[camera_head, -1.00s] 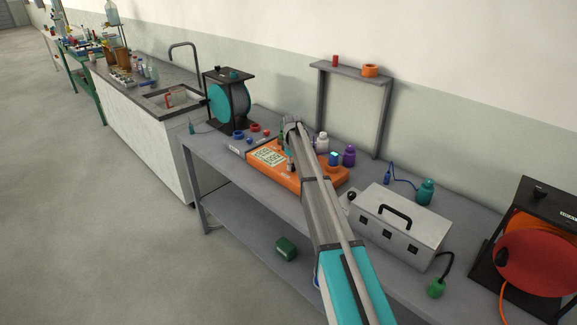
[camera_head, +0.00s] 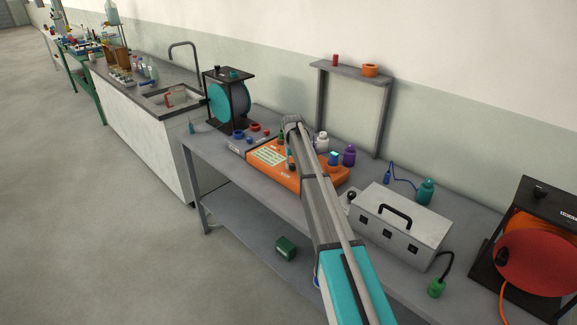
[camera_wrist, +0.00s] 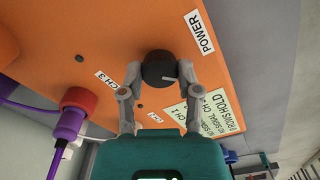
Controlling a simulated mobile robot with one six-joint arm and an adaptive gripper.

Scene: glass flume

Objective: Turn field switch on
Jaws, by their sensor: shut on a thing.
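The orange unit (camera_head: 310,182) lies on the grey bench with my arm stretched over it. In the wrist view its orange face (camera_wrist: 60,30) carries a round black knob (camera_wrist: 158,70) with a pale pointer line, beside a label reading POWER. No label reading FIELD is visible. My gripper (camera_wrist: 160,76) has a grey finger on each side of the knob and is shut on it. In the head view my arm hides much of the gripper, and the knob cannot be made out.
A purple and red plug (camera_wrist: 78,105) with a purple cable is on the orange face, left of my fingers. A pale note (camera_wrist: 195,112) is at the right. A grey box with a handle (camera_head: 400,225) and a teal reel (camera_head: 228,103) stand on the bench.

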